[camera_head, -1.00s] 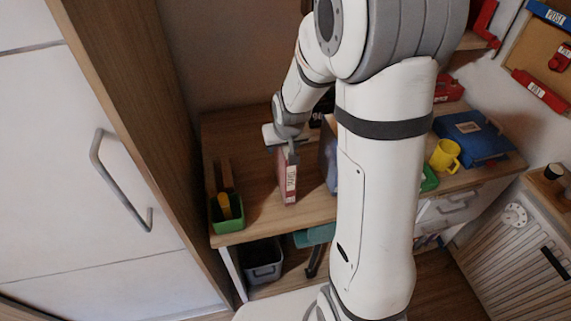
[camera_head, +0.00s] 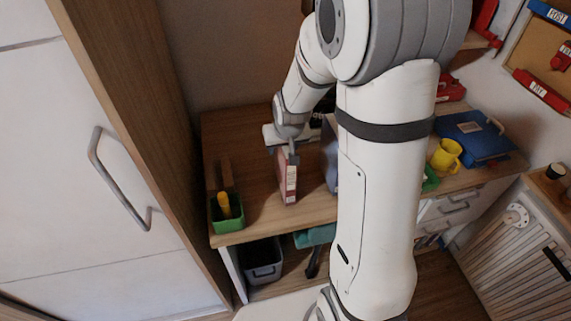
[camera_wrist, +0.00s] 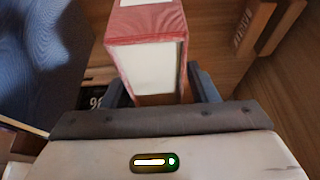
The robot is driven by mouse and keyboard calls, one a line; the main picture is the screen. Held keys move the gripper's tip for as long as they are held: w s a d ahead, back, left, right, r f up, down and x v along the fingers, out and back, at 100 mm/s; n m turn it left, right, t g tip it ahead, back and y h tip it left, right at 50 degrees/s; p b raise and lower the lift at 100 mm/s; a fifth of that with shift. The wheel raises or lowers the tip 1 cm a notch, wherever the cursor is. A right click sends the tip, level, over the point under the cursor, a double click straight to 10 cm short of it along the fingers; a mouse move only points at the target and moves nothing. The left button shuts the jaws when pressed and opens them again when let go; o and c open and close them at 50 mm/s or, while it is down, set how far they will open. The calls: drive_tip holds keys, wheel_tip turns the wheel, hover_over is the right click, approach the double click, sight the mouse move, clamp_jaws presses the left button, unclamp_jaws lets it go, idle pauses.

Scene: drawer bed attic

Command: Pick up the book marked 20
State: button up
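The red book (camera_head: 287,181) stands upright on the wooden desk in the head view, with a pale label on its spine. I cannot read the label clearly, so I cannot confirm the 20. My gripper (camera_head: 288,153) is at its top end. In the wrist view the same book (camera_wrist: 150,66) shows red covers and white pages between the two dark fingers of my gripper (camera_wrist: 158,85). The lower finger surfaces are partly hidden.
A blue-grey item (camera_wrist: 38,50) stands left of the book in the wrist view. A green pot (camera_head: 226,213) is at the desk's front left. A yellow mug (camera_head: 445,154) and a blue binder (camera_head: 475,138) are at the right. Bare desk lies between pot and book.

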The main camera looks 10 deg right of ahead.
clamp_jaws()
idle(0.3)
idle(0.4)
